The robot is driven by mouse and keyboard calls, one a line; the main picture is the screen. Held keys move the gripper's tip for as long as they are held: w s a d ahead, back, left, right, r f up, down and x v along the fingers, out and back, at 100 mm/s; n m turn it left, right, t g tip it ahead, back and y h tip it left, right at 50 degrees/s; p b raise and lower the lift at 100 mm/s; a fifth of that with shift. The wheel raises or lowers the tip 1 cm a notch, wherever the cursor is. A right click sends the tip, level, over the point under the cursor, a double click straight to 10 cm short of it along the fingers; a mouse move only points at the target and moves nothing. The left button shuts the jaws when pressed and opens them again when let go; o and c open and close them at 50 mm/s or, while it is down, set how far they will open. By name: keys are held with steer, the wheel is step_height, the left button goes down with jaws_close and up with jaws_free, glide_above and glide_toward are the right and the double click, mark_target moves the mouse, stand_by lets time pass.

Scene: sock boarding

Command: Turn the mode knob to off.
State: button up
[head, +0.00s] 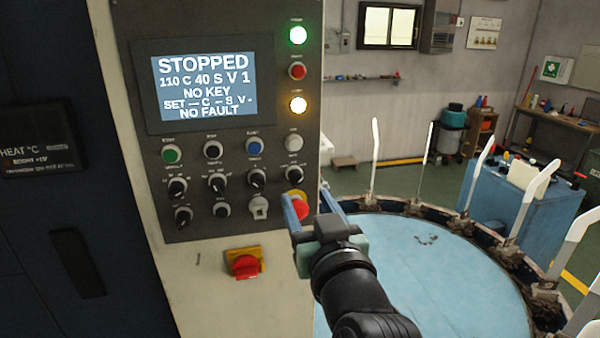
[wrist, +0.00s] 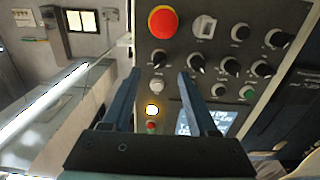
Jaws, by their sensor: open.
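Several black knobs sit on the dark control panel (head: 235,228); their labels are too small to read, so I cannot tell which is the mode knob. The rightmost knob (head: 294,174) of the upper knob row is above my gripper (head: 308,199) in the head view. In the wrist view the panel appears upside down, and this knob (wrist: 159,58) shows just beyond the gap between the fingertips of my gripper (wrist: 158,74). My gripper is open and empty, its fingers pointing at the panel; I see no clear contact. The display (head: 204,86) reads "STOPPED" and "NO KEY".
A red emergency stop (head: 300,208) lies close behind my fingers, beside a key switch (head: 259,208). A red rotary switch (head: 245,264) on yellow is lower down. Push buttons run above the knobs. A round blue table (head: 430,275) with upright white boards stands right.

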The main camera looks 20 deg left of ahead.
mark_target(298, 183)
steer(key=p+x, duration=0.2)
steer(key=x, duration=0.3)
steer(key=shift+w+a, duration=0.25)
steer(key=shift+w, duration=0.05)
jaws_close()
